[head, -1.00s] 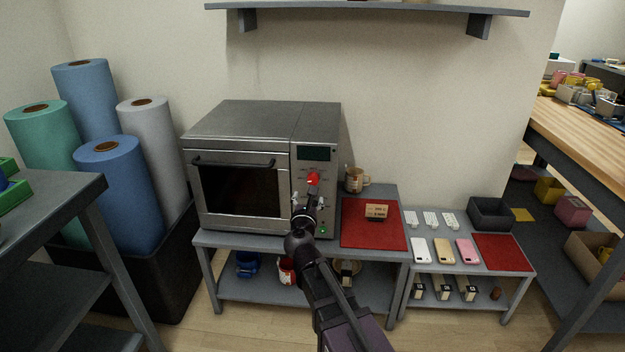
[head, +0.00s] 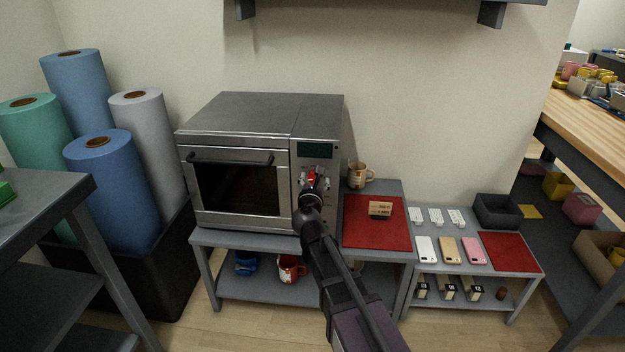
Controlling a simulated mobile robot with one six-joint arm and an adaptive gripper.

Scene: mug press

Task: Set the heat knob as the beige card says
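The grey press oven (head: 238,180) stands on the low grey table, its door shut and its display (head: 315,150) dark. A red knob (head: 311,178) on its right-hand panel is partly hidden by my gripper (head: 310,184). My gripper is right at the knob in the picture; I cannot tell whether it touches it or whether the fingers are open. The beige card (head: 380,209) stands on the red mat (head: 375,236) right of the oven. Its print is too small to read.
A patterned mug (head: 358,176) stands behind the mat. Phone cases (head: 449,250) and a dark bin (head: 497,211) are on the lower table at right. A wall shelf hangs above. Rolls (head: 110,180) stand at left.

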